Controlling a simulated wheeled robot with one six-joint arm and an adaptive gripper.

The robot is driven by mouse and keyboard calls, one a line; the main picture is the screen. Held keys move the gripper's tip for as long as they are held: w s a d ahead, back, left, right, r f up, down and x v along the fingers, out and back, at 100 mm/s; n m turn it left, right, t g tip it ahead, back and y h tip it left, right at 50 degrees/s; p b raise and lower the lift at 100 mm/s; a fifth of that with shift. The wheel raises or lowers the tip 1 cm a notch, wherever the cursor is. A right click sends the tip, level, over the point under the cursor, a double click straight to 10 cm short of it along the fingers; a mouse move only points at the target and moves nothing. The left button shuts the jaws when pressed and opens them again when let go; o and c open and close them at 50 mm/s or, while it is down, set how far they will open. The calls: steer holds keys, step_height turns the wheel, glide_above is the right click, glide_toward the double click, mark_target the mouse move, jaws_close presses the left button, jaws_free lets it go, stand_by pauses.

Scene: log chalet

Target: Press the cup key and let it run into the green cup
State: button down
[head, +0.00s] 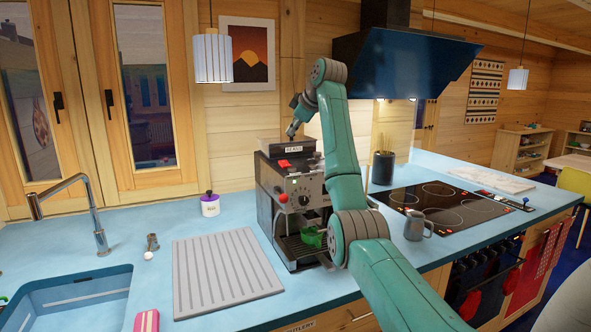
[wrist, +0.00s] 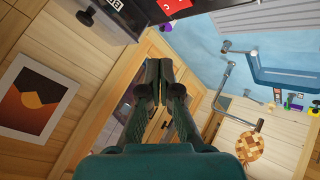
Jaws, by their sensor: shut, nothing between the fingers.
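The coffee machine (head: 265,200) is a dark and steel box on the blue counter, left of my arm. A red key (head: 284,163) sits on its upper front, and another red part (head: 283,197) is beside the round dial. The green cup (head: 311,238) stands low at the machine's front, over the drip tray; my arm hides its right side. My gripper (head: 292,132) is above the machine's top, by the labelled hopper. In the wrist view my gripper (wrist: 165,78) is shut and empty, with a red-marked part of the machine (wrist: 176,5) at the top edge.
A grey ribbed drainer (head: 225,272) and the sink (head: 70,300) lie left of the machine. A steel jug (head: 417,225), a utensil pot (head: 383,167) and the black hob (head: 455,205) are to the right. A lamp (head: 212,58) hangs at the upper left.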

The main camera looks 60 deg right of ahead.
mark_target(293, 168)
stand_by(0.3)
steer(key=shift+f, duration=4.4)
steer(key=shift+f, duration=1.05)
steer(key=shift+r, duration=1.05)
steer(key=shift+r, duration=2.5)
